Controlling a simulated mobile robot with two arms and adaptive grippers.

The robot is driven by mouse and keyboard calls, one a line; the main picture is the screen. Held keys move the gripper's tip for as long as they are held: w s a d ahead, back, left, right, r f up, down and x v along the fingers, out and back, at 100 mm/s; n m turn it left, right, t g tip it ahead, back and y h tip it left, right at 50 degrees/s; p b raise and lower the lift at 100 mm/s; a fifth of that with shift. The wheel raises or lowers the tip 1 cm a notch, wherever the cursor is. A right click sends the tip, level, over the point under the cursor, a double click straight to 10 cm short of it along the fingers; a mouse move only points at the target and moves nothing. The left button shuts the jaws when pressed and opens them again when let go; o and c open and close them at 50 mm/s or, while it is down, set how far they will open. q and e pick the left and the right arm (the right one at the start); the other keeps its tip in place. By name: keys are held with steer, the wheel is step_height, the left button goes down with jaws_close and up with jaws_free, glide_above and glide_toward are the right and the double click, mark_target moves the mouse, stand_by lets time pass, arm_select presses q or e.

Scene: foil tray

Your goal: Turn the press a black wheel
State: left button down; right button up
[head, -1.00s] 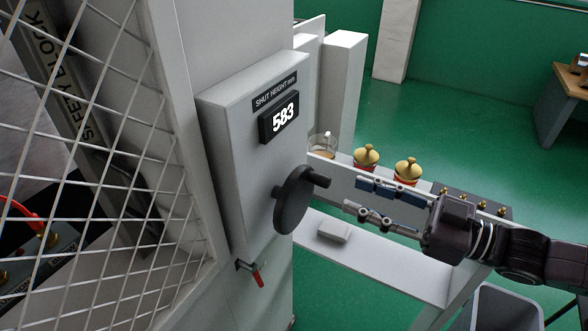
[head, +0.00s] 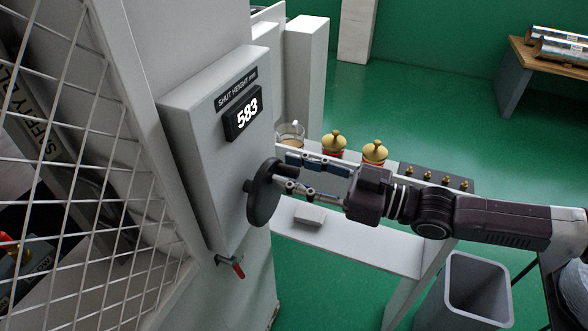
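The black wheel (head: 261,200) is mounted on the side of the grey press box (head: 205,140), below a display reading 583 (head: 246,115). Its short black handle (head: 284,173) sticks out to the right near the top of the wheel. My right gripper (head: 286,172) comes in from the right, with its two fingers apart, one above and one below the handle's end. I cannot tell whether either finger touches the handle. My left gripper is not in view.
A red-tipped lever (head: 238,269) sits below the wheel. Wire mesh (head: 80,200) covers the left. A grey bin (head: 472,290) stands lower right.

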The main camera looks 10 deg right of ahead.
mark_target(270, 174)
steer(key=shift+c, duration=0.7)
steer(key=c, duration=0.7)
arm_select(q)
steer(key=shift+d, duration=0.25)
arm_select(e)
jaws_close()
